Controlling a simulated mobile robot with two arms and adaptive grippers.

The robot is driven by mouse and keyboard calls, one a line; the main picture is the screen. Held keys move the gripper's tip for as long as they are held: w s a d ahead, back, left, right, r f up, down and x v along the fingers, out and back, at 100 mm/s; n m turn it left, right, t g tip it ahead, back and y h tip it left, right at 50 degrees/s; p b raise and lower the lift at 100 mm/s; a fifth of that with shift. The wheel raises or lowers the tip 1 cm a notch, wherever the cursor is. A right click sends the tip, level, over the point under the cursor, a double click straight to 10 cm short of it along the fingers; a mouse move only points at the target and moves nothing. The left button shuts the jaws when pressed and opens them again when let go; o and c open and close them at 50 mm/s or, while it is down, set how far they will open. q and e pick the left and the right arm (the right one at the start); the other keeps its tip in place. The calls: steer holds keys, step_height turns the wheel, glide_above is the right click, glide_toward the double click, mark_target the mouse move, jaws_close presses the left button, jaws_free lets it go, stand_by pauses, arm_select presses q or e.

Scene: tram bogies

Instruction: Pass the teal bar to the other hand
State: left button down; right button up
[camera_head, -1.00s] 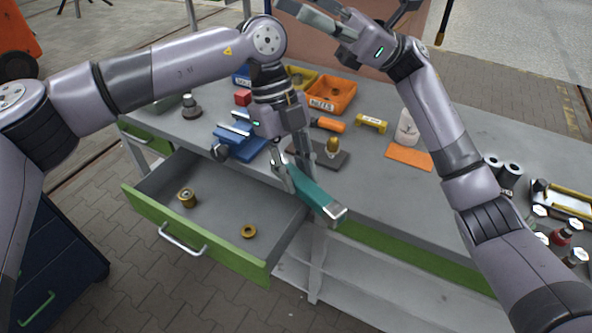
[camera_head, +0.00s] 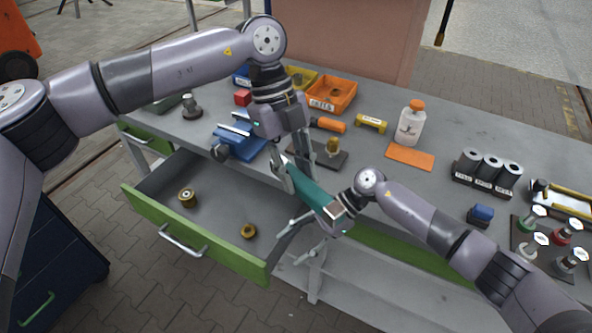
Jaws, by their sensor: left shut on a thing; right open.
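The teal bar (camera_head: 313,196), with a pale metallic end, is held in the air at the front edge of the workbench, above the right side of the open drawer. It tilts down toward the lower right. My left gripper (camera_head: 284,176), pointing down, is shut on its upper left end. My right gripper (camera_head: 303,241) is open just below the bar's lower right end, with its fingers pointing left. The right wrist lies close to the bar's free end. I cannot tell whether the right gripper touches the bar.
The open drawer (camera_head: 150,217) holds two brass parts. On the workbench (camera_head: 385,185) are a blue vise (camera_head: 238,142), orange bin (camera_head: 331,94), white bottle (camera_head: 410,124), orange mat (camera_head: 409,157) and dark cylinders (camera_head: 488,170).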

steer(key=s+d+f+m, duration=0.1)
steer(key=s+d+f, duration=0.3)
steer(key=s+f, duration=0.5)
steer(key=s+d+f+m+t, duration=0.1)
steer(key=s+d+f, duration=0.4)
steer(key=s+f, duration=0.45)
steer(key=s+d+f, duration=0.4)
steer(key=s+f, duration=0.4)
steer(key=f, duration=0.1)
steer(key=w+d+f+m+t+h, duration=0.15)
steer(key=w+f+m+t, duration=0.25)
steer(key=m, duration=0.8)
steer(key=w+d+f+m+t+h, duration=0.1)
steer(key=w+f+m+t+h, duration=0.25)
steer(key=m, duration=0.85)
steer(key=s+d+f+m+t+h, duration=0.1)
steer(key=d+f+m+t, duration=0.2)
steer(key=m, duration=0.7)
steer(key=s+d+f+m+g+h, duration=0.1)
steer(key=s+f+m+g+h, duration=0.1)
steer(key=s+m, duration=0.7)
steer(key=s+d+f+m+g+h, duration=0.1)
steer(key=s+f+m+g, duration=0.3)
steer(key=s+m, duration=0.5)
steer(key=m+h, duration=0.1)
steer(key=m, duration=0.2)
steer(key=shift+s+d+f+g, duration=0.3)
steer(key=shift+s+f+g, duration=0.05)
steer(key=shift+s, duration=0.05)
